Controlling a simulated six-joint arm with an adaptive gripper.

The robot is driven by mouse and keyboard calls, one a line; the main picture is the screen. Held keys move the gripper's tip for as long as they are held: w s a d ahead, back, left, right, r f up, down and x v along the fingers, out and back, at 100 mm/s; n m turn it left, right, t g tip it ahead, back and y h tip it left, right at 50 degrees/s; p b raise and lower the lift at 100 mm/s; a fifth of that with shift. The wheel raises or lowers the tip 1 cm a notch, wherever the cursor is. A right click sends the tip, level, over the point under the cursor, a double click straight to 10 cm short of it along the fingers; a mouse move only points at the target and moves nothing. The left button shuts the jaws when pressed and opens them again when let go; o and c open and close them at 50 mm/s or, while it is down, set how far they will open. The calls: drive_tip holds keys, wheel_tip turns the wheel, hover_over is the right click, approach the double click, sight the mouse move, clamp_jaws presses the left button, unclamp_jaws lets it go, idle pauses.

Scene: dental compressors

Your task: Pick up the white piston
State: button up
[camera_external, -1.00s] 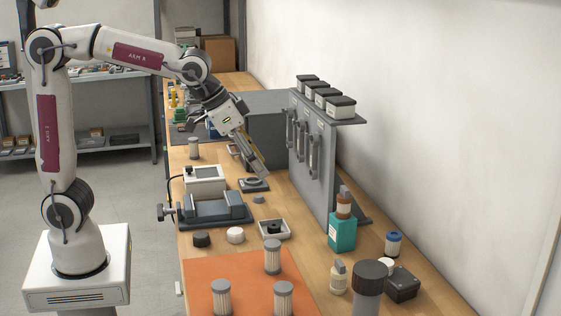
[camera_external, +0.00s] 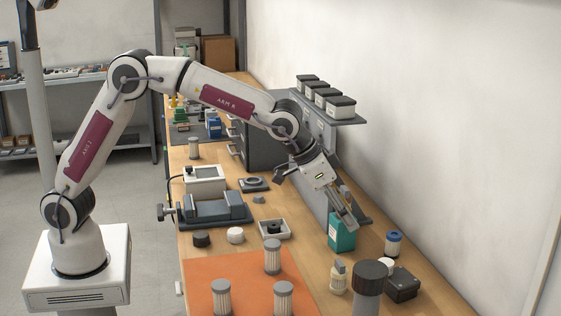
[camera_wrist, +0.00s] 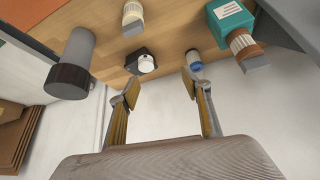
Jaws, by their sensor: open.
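A small white round piece (camera_external: 235,235) lies on the bench between a black round piece and a small white tray; it looks like the white piston. A second white round piece (camera_external: 386,264) is at the black box at the near right, and it also shows in the wrist view (camera_wrist: 147,63). I cannot tell for sure which is the piston. My gripper (camera_external: 346,221) is open and empty, tilted down in front of the teal bottle. In the wrist view my gripper (camera_wrist: 160,88) has its fingers apart, with the second white piece beyond them.
Around my gripper are the teal bottle (camera_external: 341,239), a cream bottle (camera_external: 338,280), a dark-capped grey cylinder (camera_external: 368,290), a blue-capped jar (camera_external: 393,245) and the black box (camera_external: 403,284). Ribbed cylinders (camera_external: 272,257) stand on the orange mat (camera_external: 248,285). A grey panel (camera_external: 312,185) rises behind.

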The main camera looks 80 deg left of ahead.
sight(399, 284)
drive_tip(key=w+d+f, duration=0.3)
drive_tip(key=d+f, duration=0.1)
drive_tip(key=f, duration=0.1)
drive_tip(key=shift+w+d, duration=0.25)
drive_tip(key=shift+w, duration=0.15)
drive_tip(key=shift+f, duration=0.1)
drive_tip(key=shift+x, duration=1.25)
drive_tip(key=shift+w, duration=0.1)
drive_tip(key=shift+d+x, duration=0.1)
drive_tip(key=shift+x, duration=1.15)
drive_tip(key=shift+d+x, duration=0.15)
drive_tip(key=shift+x, duration=1.1)
drive_tip(key=c, duration=1.3)
